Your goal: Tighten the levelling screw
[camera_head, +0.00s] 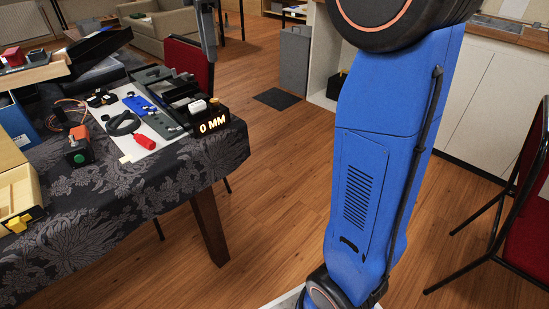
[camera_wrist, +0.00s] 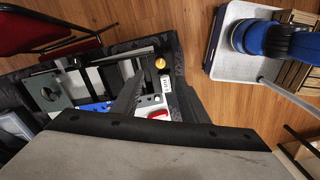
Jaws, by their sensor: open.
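My gripper (camera_wrist: 152,90) shows partly in the wrist view as a dark finger above the table items; it is open, and I see nothing held. The wrist view shows a small orange-yellow round knob (camera_wrist: 160,64) just beyond the finger, with a white label (camera_wrist: 167,85) beside it. In the head view, a black unit with a lit "0 MM" readout (camera_head: 212,124) stands at the table's right corner, with a small white part (camera_head: 197,106) on top. I cannot tell which part is the levelling screw. The gripper is outside the head view.
The table with a dark floral cloth (camera_head: 135,200) holds a white sheet (camera_head: 122,141), a red piece (camera_head: 144,142), a blue strip (camera_head: 137,104) and a box with a green button (camera_head: 79,158). A red chair (camera_head: 190,62) stands behind.

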